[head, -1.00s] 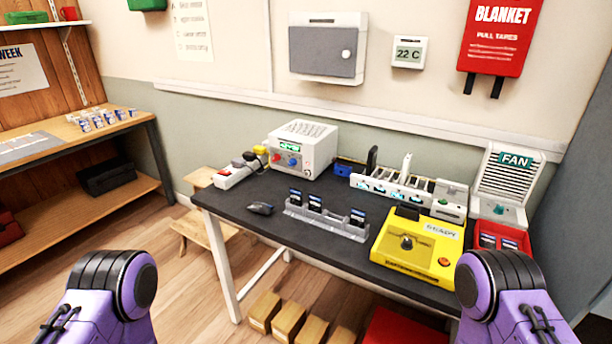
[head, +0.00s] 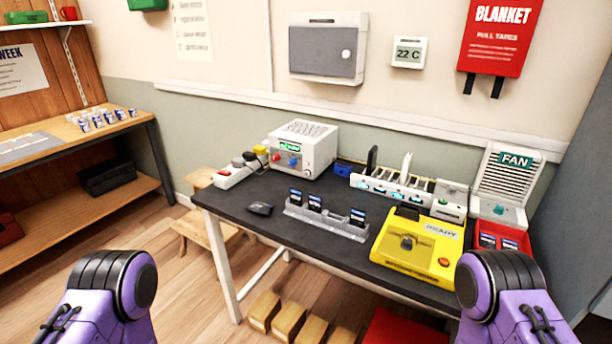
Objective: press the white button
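I cannot make out a clear white button in the head view. The yellow box (head: 388,251) marked READY has a dark knob and an orange button (head: 443,262). The white power unit (head: 303,148) has a red knob, a blue knob and a green display. The white fan unit (head: 507,180) has a teal knob (head: 498,210). A small white unit (head: 450,201) stands at the right end of the white slotted rack (head: 392,187). Both my arms show only as purple and black links at the bottom corners; neither gripper is in view.
The dark table (head: 270,230) also holds a grey rack (head: 325,220) with several dark blocks, a mouse (head: 260,208), a power strip (head: 237,171) and a red tray (head: 503,236). A grey wall cabinet (head: 325,62) has a round white knob. Cardboard boxes (head: 288,322) sit below.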

